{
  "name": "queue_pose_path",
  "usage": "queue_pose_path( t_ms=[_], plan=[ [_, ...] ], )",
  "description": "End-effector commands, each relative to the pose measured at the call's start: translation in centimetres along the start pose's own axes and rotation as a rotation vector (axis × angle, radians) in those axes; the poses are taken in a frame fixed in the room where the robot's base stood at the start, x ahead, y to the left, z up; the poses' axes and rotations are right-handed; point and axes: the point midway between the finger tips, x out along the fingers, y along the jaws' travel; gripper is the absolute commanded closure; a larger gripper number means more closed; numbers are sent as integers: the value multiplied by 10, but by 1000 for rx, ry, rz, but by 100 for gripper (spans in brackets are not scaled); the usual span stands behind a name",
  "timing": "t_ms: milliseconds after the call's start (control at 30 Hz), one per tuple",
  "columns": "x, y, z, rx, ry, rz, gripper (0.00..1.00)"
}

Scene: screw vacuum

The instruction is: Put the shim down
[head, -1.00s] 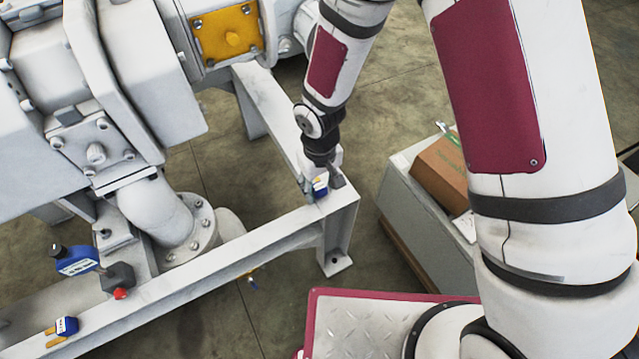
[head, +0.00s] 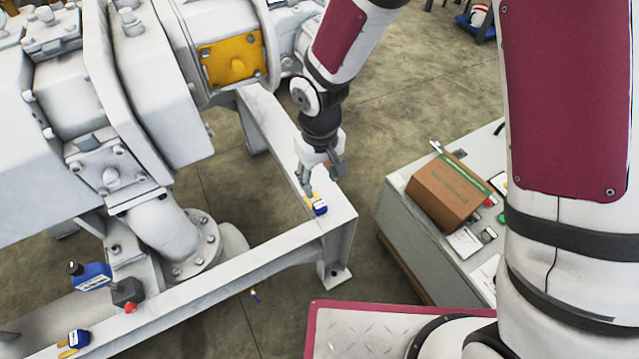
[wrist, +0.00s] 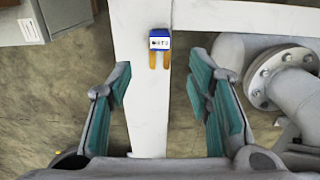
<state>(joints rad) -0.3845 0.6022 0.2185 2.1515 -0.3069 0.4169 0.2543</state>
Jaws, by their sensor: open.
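The shim (head: 318,206), a small blue block with two yellow-orange prongs, lies on the top of the white frame near its right corner. In the wrist view the shim (wrist: 159,41) rests on the white beam (wrist: 141,110), with its prongs toward me. My gripper (head: 323,182) is open and empty just above and behind the shim in the head view. In the wrist view its teal-padded fingers (wrist: 160,85) stand wide apart, and the shim lies beyond their tips, apart from them.
A similar blue block with yellow prongs (head: 76,341) lies at the frame's lower left. A cardboard box (head: 448,192) sits on a grey cabinet (head: 395,222) at right. White machinery fills the left.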

Motion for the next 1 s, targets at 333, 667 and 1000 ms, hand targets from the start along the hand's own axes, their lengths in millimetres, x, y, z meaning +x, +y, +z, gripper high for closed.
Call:
queue_pose_path(
  t_ms=[333, 667, 1000],
  plan=[
    [-8, 0, 0, 0, 0, 0, 54],
    [-79, 46, 26, 87, 10, 65, 54],
    [-197, 98, 127, 290, 1, 128, 54]
  ],
)
